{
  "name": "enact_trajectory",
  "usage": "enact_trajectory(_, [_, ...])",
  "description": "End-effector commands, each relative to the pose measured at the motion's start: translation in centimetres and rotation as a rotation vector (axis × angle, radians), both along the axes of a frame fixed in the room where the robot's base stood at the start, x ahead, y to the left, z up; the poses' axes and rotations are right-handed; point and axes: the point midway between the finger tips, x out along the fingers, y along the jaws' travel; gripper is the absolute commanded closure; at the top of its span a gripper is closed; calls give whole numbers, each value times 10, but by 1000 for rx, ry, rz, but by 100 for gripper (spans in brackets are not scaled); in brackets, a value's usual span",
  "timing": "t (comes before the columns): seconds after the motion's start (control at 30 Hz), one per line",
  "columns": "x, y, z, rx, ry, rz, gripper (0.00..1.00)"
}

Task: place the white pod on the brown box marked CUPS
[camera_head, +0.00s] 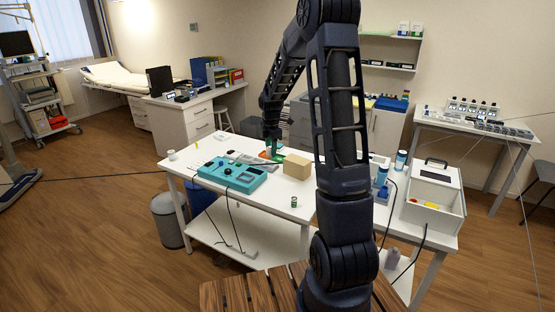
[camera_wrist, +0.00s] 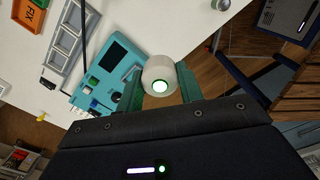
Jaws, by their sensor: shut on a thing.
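In the head view, my gripper (camera_head: 273,150) is over the far part of the white table, just behind and left of the brown box (camera_head: 297,167). I cannot make out the pod in the head view. The box stands on the table; no CUPS marking is readable on it. I do not see the box in the wrist view.
A teal device (camera_head: 231,175) with knobs lies left of the box, on the white table (camera_head: 262,201). A small green-and-white can (camera_head: 294,202) stands near the front edge. Free tabletop lies before the box.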

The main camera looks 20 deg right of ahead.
Motion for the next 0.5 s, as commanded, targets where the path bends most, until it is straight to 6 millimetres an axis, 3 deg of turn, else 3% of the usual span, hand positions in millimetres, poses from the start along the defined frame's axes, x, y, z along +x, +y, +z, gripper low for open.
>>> enact_trajectory(0.17, [30,-31,20,-1,0,15,85])
enact_trajectory(0.3, [62,-72,43,-3,2,39,85])
enact_trajectory(0.5, [94,-128,73,-3,5,70,85])
